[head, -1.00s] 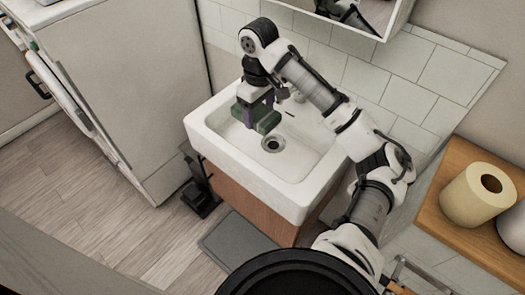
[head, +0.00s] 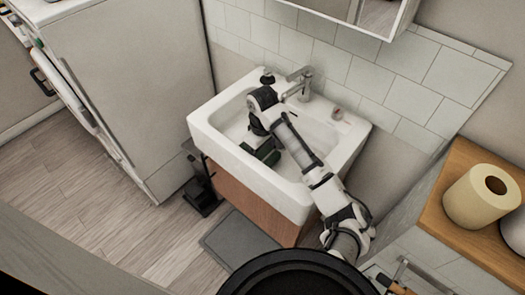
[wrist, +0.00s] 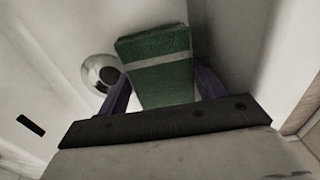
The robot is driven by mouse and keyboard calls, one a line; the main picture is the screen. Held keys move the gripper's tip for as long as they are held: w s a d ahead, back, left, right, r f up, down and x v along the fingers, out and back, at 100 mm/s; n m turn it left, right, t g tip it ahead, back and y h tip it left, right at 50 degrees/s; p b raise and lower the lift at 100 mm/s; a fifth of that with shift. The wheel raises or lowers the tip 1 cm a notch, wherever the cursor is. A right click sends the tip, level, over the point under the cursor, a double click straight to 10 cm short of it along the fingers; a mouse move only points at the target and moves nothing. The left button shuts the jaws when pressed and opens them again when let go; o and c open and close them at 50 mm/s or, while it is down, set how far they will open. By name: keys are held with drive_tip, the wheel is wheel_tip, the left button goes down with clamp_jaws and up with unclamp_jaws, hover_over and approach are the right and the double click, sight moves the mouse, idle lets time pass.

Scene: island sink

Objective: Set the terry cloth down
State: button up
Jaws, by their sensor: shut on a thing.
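The terry cloth (wrist: 160,70) is a green folded block with a pale stripe. In the wrist view it sits between the two purple fingers of my gripper (wrist: 165,95), which is shut on it. In the head view the cloth (head: 268,155) shows as a dark green patch inside the basin of the white sink (head: 215,128). My gripper (head: 262,148) is down in the basin there, mostly covered by my arm. I cannot tell whether the cloth touches the basin floor. The drain (wrist: 100,73) lies beside the cloth in the wrist view.
A faucet (head: 298,84) stands at the sink's back rim, with a small item (head: 337,113) to its right. The mirror cabinet (head: 370,12) hangs above. A paper roll (head: 482,196) stands on the wooden shelf (head: 445,215) at right. A white appliance (head: 130,90) is at left.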

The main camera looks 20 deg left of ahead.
sight(262, 151)
drive_tip(key=shift+f, duration=0.45)
drive_tip(key=shift+f, duration=0.2)
drive_tip(key=o, duration=0.7)
drive_tip(key=shift+r, duration=0.15)
wheel_tip(262, 151, up, 12)
drive_tip(key=shift+r, duration=0.1)
